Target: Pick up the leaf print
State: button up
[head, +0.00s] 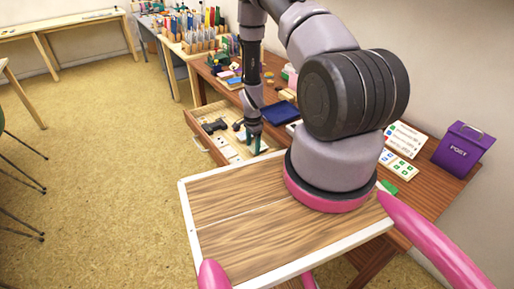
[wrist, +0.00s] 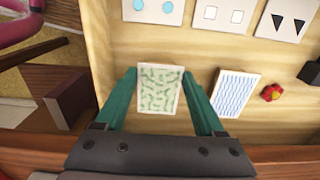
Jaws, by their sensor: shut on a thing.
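The leaf print is a white-edged card with a green leaf pattern; in the wrist view it (wrist: 160,90) sits between the two green fingers of my gripper (wrist: 159,76). The fingers are shut on it, one along each side edge. In the head view my gripper (head: 253,140) is low over the open wooden drawer (head: 197,143) of the desk. The leaf print cannot be made out there. How high the card is above the drawer floor is hard to tell.
In the wrist view a blue wave-pattern card (wrist: 234,93) and a small red and yellow item (wrist: 272,92) lie right of the leaf print. Cards with circles (wrist: 153,10), squares (wrist: 223,14) and triangles (wrist: 285,20) lie beyond. A purple post box (head: 462,150) stands on the desk.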

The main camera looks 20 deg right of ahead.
notch_tip(320, 180, up, 27)
jog(key=w+a+n, duration=0.2)
jog(key=n, duration=1.4)
jog(key=m, duration=1.6)
send_over(253, 149)
notch_tip(253, 149, down, 16)
jog(key=f, duration=0.1)
jog(key=shift+r, duration=0.25)
notch_tip(253, 149, down, 10)
jog(key=shift+r, duration=0.2)
